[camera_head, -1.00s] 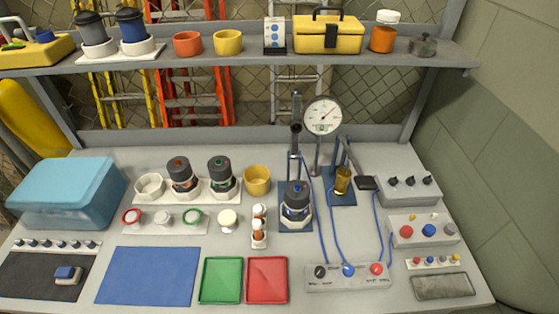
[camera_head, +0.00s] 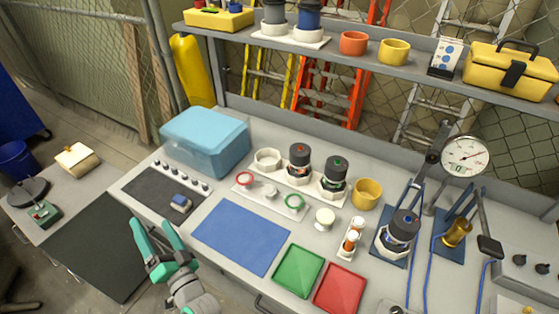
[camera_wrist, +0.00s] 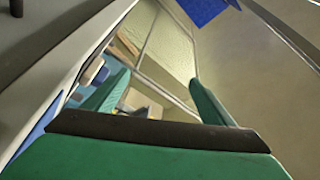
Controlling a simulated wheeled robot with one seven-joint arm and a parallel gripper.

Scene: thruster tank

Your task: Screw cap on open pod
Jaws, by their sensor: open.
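Two dark pods stand upright in a white rack, one with a red-marked top (camera_head: 299,165) and one with a green-marked top (camera_head: 335,178). A third pod with a blue-marked top (camera_head: 400,230) stands in a blue-based fixture. I cannot tell from here which pod is open. Cap-like round pieces lie on a white tray: a red-rimmed one (camera_head: 244,179), a white one (camera_head: 269,190) and a green-rimmed one (camera_head: 294,201). My gripper (camera_head: 153,230) is open and empty near the bench's front left, away from pods and caps. Its teal fingers also show in the wrist view (camera_wrist: 160,82).
A blue mat (camera_head: 240,236), a green tray (camera_head: 299,270) and a red tray (camera_head: 339,290) lie along the front. A light-blue bin (camera_head: 205,141) stands at the back left. The gauge stand (camera_head: 464,157) rises at the right. A shelf (camera_head: 370,65) overhangs the back.

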